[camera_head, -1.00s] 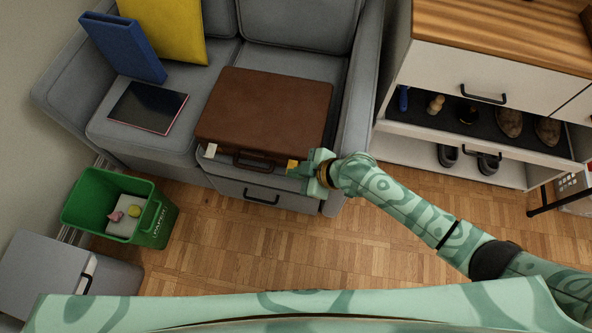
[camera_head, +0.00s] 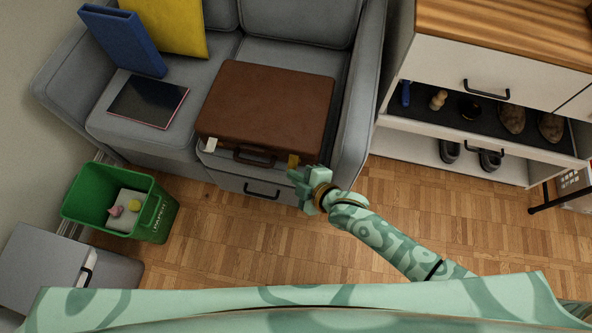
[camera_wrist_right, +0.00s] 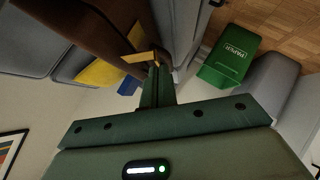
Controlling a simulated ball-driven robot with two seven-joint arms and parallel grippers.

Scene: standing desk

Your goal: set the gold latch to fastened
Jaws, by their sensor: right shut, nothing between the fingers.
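A brown suitcase (camera_head: 268,105) lies flat on the grey sofa with its handle (camera_head: 255,158) at the front side. The gold latch (camera_head: 293,160) is at the right end of that front side. In the right wrist view the gold latch (camera_wrist_right: 140,57) appears as a bent plate just beyond my fingertips. I cannot tell whether it is fastened. My right gripper (camera_head: 294,174) is shut and empty, close in front of the latch; its fingers also show in the right wrist view (camera_wrist_right: 154,72). Contact is unclear. A pale latch (camera_head: 211,145) is at the suitcase's left end. My left gripper is out of view.
The sofa's right arm (camera_head: 357,110) stands just right of the suitcase. A sofa drawer handle (camera_head: 262,190) is below it. A green bin (camera_head: 150,218) stands left. A shoe cabinet (camera_head: 445,60) is at right. The wooden floor (camera_head: 230,240) in front is open.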

